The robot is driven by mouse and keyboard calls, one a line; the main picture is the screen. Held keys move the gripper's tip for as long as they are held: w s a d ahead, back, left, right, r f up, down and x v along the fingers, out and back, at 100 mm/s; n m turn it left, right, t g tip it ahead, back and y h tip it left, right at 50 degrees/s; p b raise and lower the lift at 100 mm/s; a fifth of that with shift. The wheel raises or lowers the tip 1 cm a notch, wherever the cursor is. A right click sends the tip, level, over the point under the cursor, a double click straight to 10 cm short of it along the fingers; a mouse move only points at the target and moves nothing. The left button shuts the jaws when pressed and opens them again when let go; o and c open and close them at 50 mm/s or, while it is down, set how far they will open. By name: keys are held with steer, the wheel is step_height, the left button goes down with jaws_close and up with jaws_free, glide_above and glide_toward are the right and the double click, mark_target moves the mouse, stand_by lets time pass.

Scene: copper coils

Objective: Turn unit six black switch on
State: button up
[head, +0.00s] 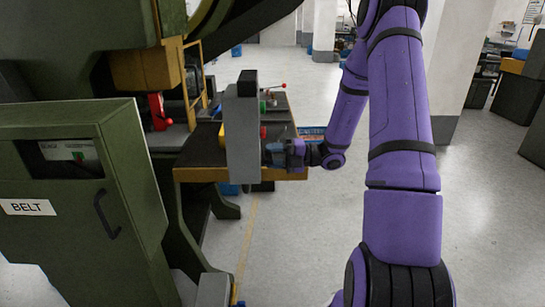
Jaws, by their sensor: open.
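A tall narrow grey box (242,135) stands in the middle of the head view, in front of a workbench. A black block (247,83) sits on its top, and small red and yellow parts show at its sides. I cannot tell which part is the unit six black switch; no "six" label is readable. My gripper (268,154) is small in the view, open, just right of the grey box's lower half. Its fingertips are close to the box or partly hidden by it; contact cannot be told.
A green cabinet (75,190) labelled BELT, with a black handle (107,214), fills the left. A workbench (200,163) stands behind the grey box. A red part (158,111) shows on the green machine. Grey floor (295,240) is clear in the middle.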

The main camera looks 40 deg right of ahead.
steer(key=v, duration=1)
steer(key=shift+s+d, duration=0.2)
steer(key=shift+d, duration=0.05)
steer(key=s+a+r+n+g+h, duration=0.35)
steer(key=a+r+n+g, duration=0.2)
steer(key=a+n, duration=0.45)
steer(key=s+a+r+n+g+h, duration=0.3)
steer(key=s+a+r+n+g, duration=0.35)
steer(key=n, duration=0.55)
steer(key=s+a+r+n+t+h, duration=0.3)
steer(key=s+r+n+h, duration=0.1)
steer(key=n, duration=0.6)
steer(key=s+a+r+n+t+h, duration=0.3)
steer(key=s+n, duration=0.4)
steer(key=n, duration=0.4)
steer(key=shift+r+t+h, duration=0.6)
steer(key=shift+r+h, duration=0.15)
steer(key=shift+r, duration=0.25)
steer(key=shift+s, duration=0.1)
